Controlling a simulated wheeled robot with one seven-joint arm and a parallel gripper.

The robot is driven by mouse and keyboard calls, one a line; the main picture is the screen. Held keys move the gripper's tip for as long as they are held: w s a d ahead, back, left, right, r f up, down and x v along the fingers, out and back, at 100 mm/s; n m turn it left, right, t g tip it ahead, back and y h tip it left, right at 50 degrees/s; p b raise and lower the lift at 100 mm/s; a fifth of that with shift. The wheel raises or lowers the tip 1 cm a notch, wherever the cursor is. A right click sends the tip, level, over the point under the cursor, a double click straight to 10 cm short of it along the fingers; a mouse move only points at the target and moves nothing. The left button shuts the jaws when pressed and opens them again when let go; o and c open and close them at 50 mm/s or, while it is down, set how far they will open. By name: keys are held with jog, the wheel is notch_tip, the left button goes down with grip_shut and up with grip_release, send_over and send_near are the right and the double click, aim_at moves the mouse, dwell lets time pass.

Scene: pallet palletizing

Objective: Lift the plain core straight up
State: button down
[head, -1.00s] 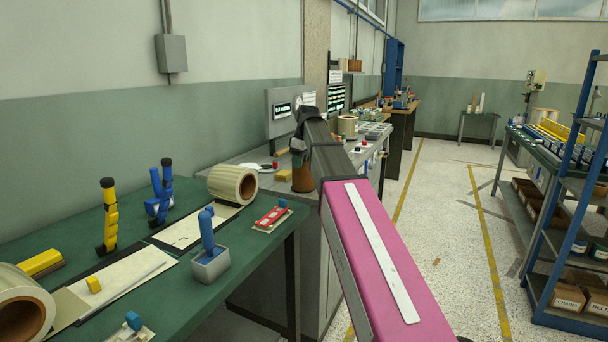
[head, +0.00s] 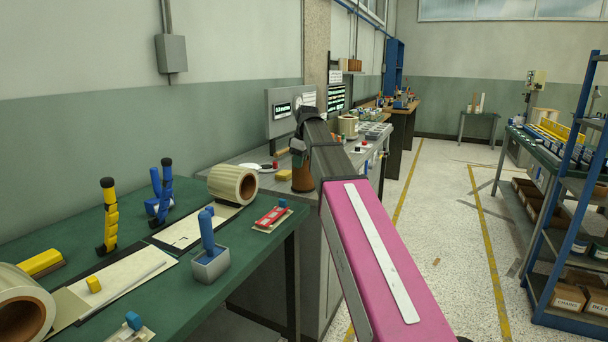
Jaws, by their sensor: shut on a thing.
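The plain core (head: 303,180) is a short brown tube, upright near the front edge of the grey bench. My gripper (head: 299,155) is above it, pointing down, with its jaws shut on the core's upper part. My gripper and dark wrist hide the top of the core. I cannot tell whether the core's lower end touches the bench top or is just clear of it.
A yellow block (head: 284,175) and a white dish (head: 264,167) lie left of the core. Grey display panels (head: 283,112) stand behind it. The green table (head: 140,285) at left bears label rolls, such as one (head: 233,184), and tools.

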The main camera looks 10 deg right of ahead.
jog(key=w+a+v, duration=0.1)
jog(key=v, duration=0.8)
jog(key=shift+a+r, duration=0.3)
jog(key=shift+r, duration=0.15)
dwell(0.7)
jog(key=shift+s, duration=0.1)
